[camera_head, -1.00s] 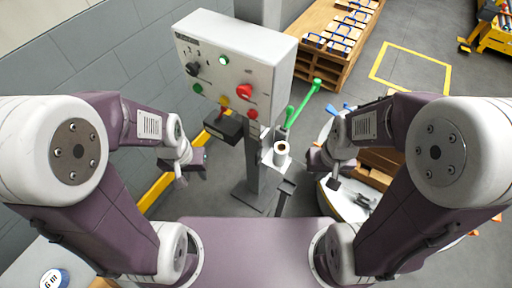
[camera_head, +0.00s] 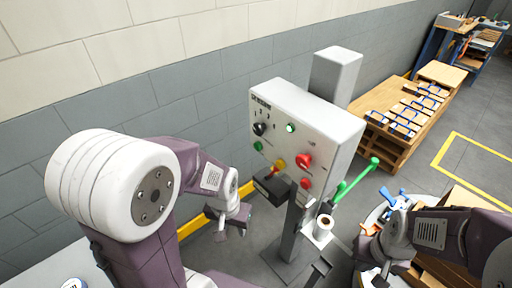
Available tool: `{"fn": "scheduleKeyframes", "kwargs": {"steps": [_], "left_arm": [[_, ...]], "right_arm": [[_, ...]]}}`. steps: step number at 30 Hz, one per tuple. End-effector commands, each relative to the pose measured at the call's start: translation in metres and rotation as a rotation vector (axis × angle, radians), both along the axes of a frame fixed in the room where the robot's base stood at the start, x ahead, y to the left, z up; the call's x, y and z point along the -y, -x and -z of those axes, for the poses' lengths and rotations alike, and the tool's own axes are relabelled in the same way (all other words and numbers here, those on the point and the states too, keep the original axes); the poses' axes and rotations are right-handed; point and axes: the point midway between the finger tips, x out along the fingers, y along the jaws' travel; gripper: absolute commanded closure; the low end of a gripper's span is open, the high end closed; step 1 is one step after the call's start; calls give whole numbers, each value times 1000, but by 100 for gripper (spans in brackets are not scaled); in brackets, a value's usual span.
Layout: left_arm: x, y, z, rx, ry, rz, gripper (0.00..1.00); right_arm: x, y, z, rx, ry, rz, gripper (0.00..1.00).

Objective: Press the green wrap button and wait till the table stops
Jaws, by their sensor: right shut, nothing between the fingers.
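A pale control box (camera_head: 330,130) on a grey post stands in the middle. A green button (camera_head: 258,146) sits at the lower left of its face, below a black selector knob (camera_head: 260,129). A white-green lamp (camera_head: 290,128) looks lit. My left gripper (camera_head: 228,222) is below and left of the box, apart from the button; its jaws are too small to read. My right gripper (camera_head: 380,272) is shut and empty at lower right, by the round white table (camera_head: 372,222), which my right arm partly hides. Brown boxes (camera_head: 455,198) are on the table.
The box also carries a red mushroom button (camera_head: 304,160), a yellow button (camera_head: 281,163) and a red one (camera_head: 306,184). A black box (camera_head: 272,188) juts out below. Green-handled tool (camera_head: 356,180) and white roll (camera_head: 324,222) are right of the post. A wooden bench (camera_head: 390,140) stands behind.

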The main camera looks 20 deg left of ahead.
Motion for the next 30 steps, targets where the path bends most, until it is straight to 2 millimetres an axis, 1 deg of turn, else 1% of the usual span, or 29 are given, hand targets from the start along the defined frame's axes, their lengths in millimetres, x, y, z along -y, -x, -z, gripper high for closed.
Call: {"fn": "scheduleKeyframes", "kwargs": {"steps": [1,2,3,5,6,30], "left_arm": [[0,0,0,0,0,0,64],[0,0,0,0,0,0,69],[0,0,0,0,0,0,80],[0,0,0,0,0,0,97],[0,0,0,0,0,0,100],[0,0,0,0,0,0,100]], "right_arm": [[0,0,0,0,0,0,100],[0,0,0,0,0,0,100],[0,0,0,0,0,0,100],[0,0,0,0,0,0,100],[0,0,0,0,0,0,100],[0,0,0,0,0,0,100]]}}
